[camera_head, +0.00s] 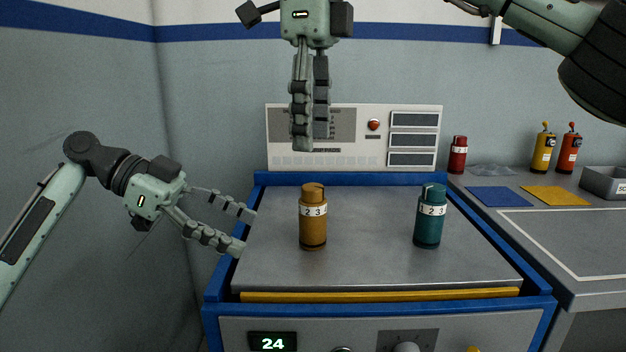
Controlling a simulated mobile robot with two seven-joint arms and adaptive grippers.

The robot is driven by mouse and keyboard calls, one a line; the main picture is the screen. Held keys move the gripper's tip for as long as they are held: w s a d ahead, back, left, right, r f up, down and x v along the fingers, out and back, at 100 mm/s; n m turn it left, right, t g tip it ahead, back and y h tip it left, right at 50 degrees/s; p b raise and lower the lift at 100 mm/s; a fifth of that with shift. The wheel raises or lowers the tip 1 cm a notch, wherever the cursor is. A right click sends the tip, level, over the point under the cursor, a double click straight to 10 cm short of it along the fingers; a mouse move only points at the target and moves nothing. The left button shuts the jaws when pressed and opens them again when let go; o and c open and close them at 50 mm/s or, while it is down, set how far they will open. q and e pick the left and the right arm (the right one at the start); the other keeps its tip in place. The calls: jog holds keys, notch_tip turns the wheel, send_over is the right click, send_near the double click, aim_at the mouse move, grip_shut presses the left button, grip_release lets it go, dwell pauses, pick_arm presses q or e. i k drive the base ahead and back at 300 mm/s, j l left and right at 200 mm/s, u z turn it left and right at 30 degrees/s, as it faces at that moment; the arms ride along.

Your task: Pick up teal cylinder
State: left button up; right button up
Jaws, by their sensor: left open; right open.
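The teal cylinder (430,216) stands upright on the right part of the grey tabletop, with a white numbered band near its top. My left gripper (248,230) is open and empty at the left edge of the tabletop, its fingers pointing right, well apart from the teal cylinder. My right gripper (309,143) hangs fingers down at the top middle, in front of the back panel, and is seen edge-on. It is empty and up and left of the teal cylinder, touching nothing that I can see.
An orange-brown cylinder (313,218) stands between my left gripper and the teal one. The tabletop (370,262) has a raised blue frame and is otherwise clear. A control panel (360,140) stands behind. The right counter holds a red cylinder (458,156), two bottles, coloured mats and a grey bin (606,182).

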aim_at(429, 217)
jog(key=k, duration=1.15)
